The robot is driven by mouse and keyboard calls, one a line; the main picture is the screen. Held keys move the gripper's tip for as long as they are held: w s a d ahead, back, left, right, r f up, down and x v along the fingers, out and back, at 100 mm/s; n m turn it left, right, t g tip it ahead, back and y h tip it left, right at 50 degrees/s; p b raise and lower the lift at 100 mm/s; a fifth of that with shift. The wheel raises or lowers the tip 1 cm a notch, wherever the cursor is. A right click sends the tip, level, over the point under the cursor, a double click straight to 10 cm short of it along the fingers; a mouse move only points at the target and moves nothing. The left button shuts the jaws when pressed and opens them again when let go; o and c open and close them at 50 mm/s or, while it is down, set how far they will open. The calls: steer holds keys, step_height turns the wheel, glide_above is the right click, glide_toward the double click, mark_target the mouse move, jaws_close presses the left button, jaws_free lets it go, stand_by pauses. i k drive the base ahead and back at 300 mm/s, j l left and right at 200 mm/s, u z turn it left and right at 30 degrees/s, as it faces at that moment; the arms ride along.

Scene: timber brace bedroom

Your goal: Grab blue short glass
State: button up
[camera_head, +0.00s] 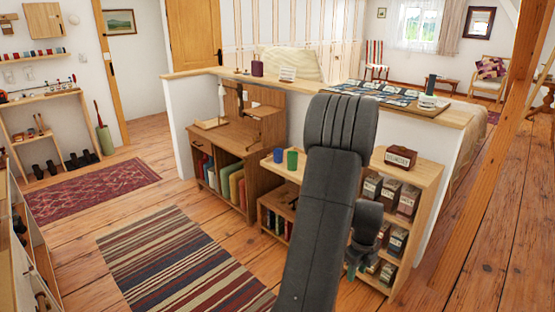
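A small blue glass (279,155) stands upright on the light wooden top of a low shelf (266,166), left of my arm. A slightly taller green cup (292,160) stands close beside it on the right. My dark grey arm rises through the middle of the view and hides part of the shelf top. My gripper (352,272) hangs low behind the arm, in front of the shelf's right part and well below and right of the blue glass. Its fingers are mostly hidden, and I cannot see whether they are open.
A brown box (401,158) sits on the shelf's right end, above compartments of labelled boxes (408,200). A wooden desk (232,138) with books below stands to the left. A half wall (440,160) backs the shelf. Striped rug (180,262) and open floor lie at front left.

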mark_target(279, 154)
steer(key=i+u, duration=0.1)
steer(key=i, duration=0.6)
steer(key=i+u, duration=0.1)
steer(key=i, duration=0.55)
steer(key=i+u, duration=0.1)
steer(key=i, duration=0.6)
steer(key=i+l+u, duration=0.1)
steer(key=i, duration=0.55)
steer(key=i+l+u, duration=0.1)
steer(key=i, duration=0.6)
steer(key=l, duration=0.1)
